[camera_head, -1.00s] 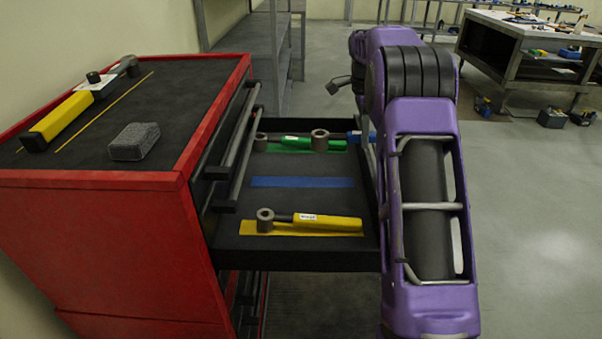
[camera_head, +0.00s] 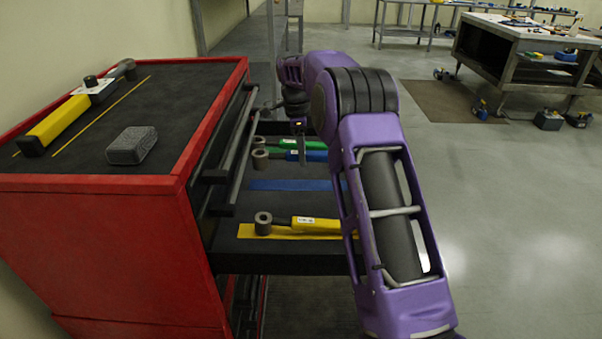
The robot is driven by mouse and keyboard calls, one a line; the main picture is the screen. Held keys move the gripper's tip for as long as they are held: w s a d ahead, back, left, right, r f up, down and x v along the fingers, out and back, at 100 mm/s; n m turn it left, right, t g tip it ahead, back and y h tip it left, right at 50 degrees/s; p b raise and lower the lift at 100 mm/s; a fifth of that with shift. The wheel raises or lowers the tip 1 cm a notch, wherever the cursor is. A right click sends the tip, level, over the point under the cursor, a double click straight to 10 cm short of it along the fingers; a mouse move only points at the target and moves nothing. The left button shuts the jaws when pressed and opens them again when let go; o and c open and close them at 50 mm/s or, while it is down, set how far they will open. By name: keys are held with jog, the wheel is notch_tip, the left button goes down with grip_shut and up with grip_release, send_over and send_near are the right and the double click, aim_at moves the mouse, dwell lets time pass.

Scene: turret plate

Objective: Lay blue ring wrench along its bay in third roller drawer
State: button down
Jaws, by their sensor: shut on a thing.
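The blue ring wrench (camera_head: 314,156) has a grey ring end at left and a blue handle to the right. My gripper (camera_head: 302,158) points down and is shut on it. The wrench runs left to right over the open drawer, in the picture between the green wrench and the empty blue bay strip (camera_head: 285,185). It looks roughly parallel to the strip; its height above the drawer floor is hard to tell. My forearm covers the drawer's right side and the strip's right end.
The green wrench (camera_head: 288,144) lies at the back of the drawer. A yellow wrench (camera_head: 300,224) lies on its yellow strip in front. The red cabinet (camera_head: 110,230) stands at left, with a grey block (camera_head: 132,146) and a yellow-handled tool (camera_head: 62,118) on top.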

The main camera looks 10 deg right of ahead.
notch_tip(320, 180, down, 6)
jog(key=shift+r, duration=0.1)
jog(key=shift+a+f, duration=0.15)
jog(key=shift+f, duration=0.2)
jog(key=c, duration=0.6)
grip_release()
jog(key=r, duration=0.8)
jog(key=a+r, duration=0.1)
jog(key=r, duration=0.3)
jog(key=shift+w+r+p, duration=0.1)
jog(key=shift+p, duration=0.3)
jog(key=shift+a, duration=0.1)
